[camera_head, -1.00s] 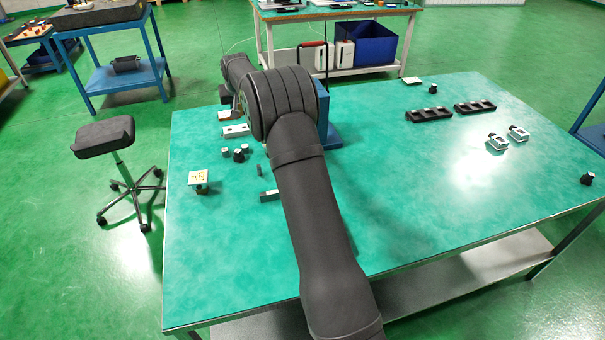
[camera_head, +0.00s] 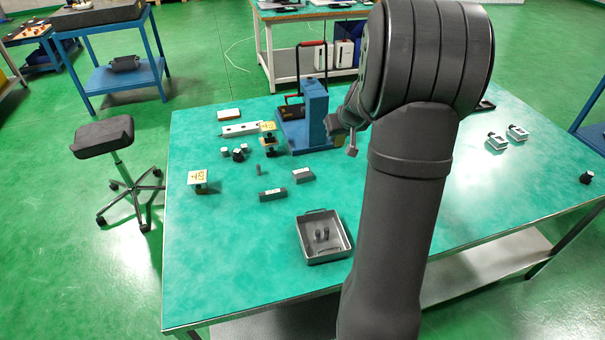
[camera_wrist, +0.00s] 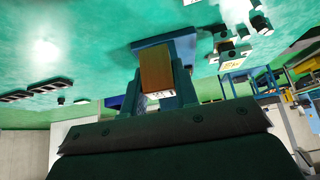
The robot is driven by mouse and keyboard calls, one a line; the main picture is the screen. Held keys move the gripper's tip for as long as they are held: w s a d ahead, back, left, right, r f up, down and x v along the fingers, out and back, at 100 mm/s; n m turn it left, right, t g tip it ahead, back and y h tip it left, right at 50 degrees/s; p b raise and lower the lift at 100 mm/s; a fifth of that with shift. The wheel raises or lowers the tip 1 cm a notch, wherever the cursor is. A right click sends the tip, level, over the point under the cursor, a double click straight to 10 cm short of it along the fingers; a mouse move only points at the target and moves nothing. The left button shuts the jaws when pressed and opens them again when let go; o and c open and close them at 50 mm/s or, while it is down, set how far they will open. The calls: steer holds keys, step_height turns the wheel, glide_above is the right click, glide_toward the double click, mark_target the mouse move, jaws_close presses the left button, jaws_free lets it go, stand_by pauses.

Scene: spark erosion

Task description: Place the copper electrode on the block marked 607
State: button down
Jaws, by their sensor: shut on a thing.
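My gripper (camera_wrist: 160,80) is shut on a copper-brown block, the copper electrode (camera_wrist: 155,67), in the wrist view. Its end face near the camera has a pale marking too small to read. Two low grey blocks with pale labels, a darker one (camera_head: 272,195) and a lighter one (camera_head: 302,175), lie left of my arm. Their marks are unreadable, so I cannot tell which block is 607. Yellow-marked plates (camera_head: 198,177) and (camera_head: 268,127) stand farther left and back.
A blue stand (camera_head: 315,115) rises at the back of the table, close to my wrist. A grey tray (camera_head: 346,240) with two dark pegs sits near the front. Several small parts stand around (camera_head: 239,154). Two small metal devices (camera_head: 497,142) lie at right. The front left is clear.

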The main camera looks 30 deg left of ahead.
mark_target(340, 145)
steer(key=f, duration=0.4)
steer(key=shift+d+f, duration=0.2)
steer(key=shift+f, duration=0.1)
steer(key=shift+a+f, duration=0.2)
steer(key=shift+f, duration=0.1)
steer(key=a+f, duration=0.2)
steer(key=a, duration=0.1)
steer(key=a+f, duration=0.2)
steer(key=a, duration=0.2)
steer(key=s+a+f, duration=0.1)
steer(key=a+f, duration=0.1)
steer(key=a, duration=0.2)
steer(key=shift+a+f, duration=0.1)
steer(key=shift+f, duration=2.3)
steer(key=shift+f, duration=0.2)
steer(key=c, duration=1.1)
jaws_free()
steer(key=shift+r, duration=0.1)
